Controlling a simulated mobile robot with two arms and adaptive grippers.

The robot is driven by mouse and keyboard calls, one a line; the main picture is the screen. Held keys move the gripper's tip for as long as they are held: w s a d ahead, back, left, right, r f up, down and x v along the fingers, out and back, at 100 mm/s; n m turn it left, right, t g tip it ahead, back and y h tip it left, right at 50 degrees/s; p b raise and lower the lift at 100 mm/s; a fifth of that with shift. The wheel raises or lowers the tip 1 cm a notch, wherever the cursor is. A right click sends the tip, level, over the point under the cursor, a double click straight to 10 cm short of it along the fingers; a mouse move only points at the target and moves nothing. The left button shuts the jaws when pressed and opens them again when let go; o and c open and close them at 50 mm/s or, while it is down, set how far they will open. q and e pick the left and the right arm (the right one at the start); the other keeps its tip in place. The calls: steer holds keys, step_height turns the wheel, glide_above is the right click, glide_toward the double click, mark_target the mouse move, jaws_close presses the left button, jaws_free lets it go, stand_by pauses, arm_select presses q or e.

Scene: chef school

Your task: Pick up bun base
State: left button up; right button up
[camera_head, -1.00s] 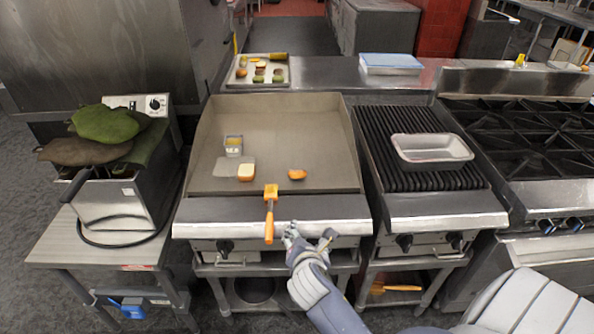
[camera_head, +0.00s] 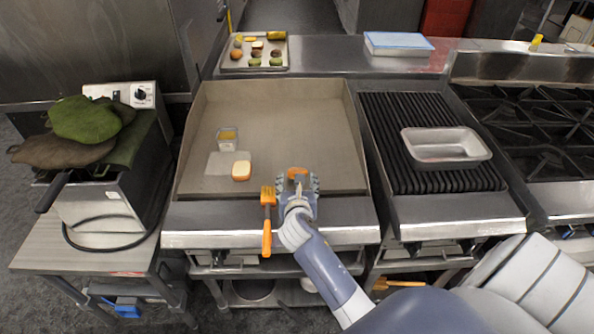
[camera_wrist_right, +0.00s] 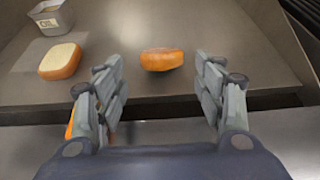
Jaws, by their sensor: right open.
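Two orange-brown bun pieces lie on the griddle (camera_head: 320,125). One bun piece (camera_head: 241,170), pale side up, is at the left and also shows in the wrist view (camera_wrist_right: 60,61). The other, a rounded bun piece (camera_head: 297,172), is near the griddle's front and shows in the wrist view (camera_wrist_right: 162,59). I cannot tell for sure which is the bun base. My right gripper (camera_head: 298,184) is open at the griddle's front edge. In the wrist view its fingers (camera_wrist_right: 160,85) are spread, with the rounded bun just beyond the gap between them. My left gripper is out of view.
An orange-handled spatula (camera_head: 267,222) lies over the griddle's front ledge, just left of my gripper. A small metal container (camera_head: 227,138) stands behind the left bun. A food tray (camera_head: 231,66) is at the back left. A metal pan (camera_head: 446,146) rests on the grill.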

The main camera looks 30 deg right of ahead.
steer(key=shift+w+d+f, duration=0.2)
steer(key=shift+w+d, duration=0.1)
steer(key=shift+w, duration=0.15)
steer(key=shift+w+d+f, duration=0.15)
steer(key=shift+w, duration=0.05)
steer(key=x, duration=0.4)
steer(key=shift+w+d, duration=0.15)
steer(key=shift+w, duration=0.05)
steer(key=shift+w+d+f, duration=0.15)
steer(key=shift+w+f, duration=0.05)
steer(key=shift+w, duration=0.05)
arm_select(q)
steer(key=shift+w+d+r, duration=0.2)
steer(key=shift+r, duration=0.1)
arm_select(e)
steer(key=c, duration=0.7)
